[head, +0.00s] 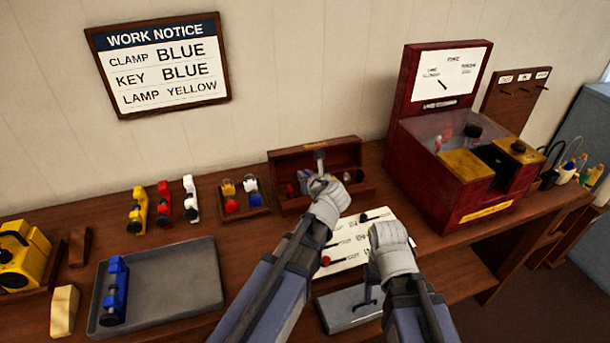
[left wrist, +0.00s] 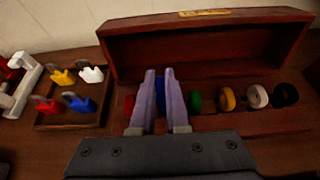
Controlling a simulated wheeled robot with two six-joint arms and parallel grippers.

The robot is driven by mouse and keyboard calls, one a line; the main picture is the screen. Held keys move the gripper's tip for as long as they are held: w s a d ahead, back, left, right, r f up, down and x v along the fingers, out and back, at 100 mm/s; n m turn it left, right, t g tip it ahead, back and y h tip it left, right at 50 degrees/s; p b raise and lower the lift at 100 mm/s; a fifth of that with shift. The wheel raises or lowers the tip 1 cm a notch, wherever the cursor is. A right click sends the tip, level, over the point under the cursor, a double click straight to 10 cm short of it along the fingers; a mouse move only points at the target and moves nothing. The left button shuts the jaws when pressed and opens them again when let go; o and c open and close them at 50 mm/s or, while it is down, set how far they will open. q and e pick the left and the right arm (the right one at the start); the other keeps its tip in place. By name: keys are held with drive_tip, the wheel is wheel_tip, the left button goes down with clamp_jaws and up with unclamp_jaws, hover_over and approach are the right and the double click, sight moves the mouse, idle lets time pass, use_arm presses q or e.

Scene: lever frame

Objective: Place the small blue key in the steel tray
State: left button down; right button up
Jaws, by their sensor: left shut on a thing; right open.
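My left gripper (head: 304,182) is over the open red-brown wooden box (head: 345,203), with its jaws shut. In the left wrist view, its fingers (left wrist: 159,85) close on a small blue piece (left wrist: 160,96), seemingly the blue key, in the row of round coloured pieces. The fingers hide most of it, and I cannot tell whether it is lifted. The steel tray (head: 185,285) lies at the front left with a blue clamp (head: 114,291) in it. My right gripper (head: 369,290) is open over a grey plate (head: 340,312).
A small wooden tray (head: 232,213) holds yellow, white, red and blue pieces. Yellow, red and white clamps (head: 164,203) stand behind the steel tray. A large red case (head: 460,210) stands right. A white sheet (head: 345,252) lies in front of the box. A notice (head: 160,68) hangs above.

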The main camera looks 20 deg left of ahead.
use_arm(q)
wheel_tip(320, 180, up, 6)
drive_tip(key=p, duration=0.5)
drive_tip(key=shift+r, duration=0.2)
use_arm(e)
wheel_tip(320, 180, up, 6)
drive_tip(key=shift+r, duration=0.15)
use_arm(q)
drive_tip(key=shift+f, duration=0.1)
use_arm(e)
drive_tip(key=shift+c, duration=0.2)
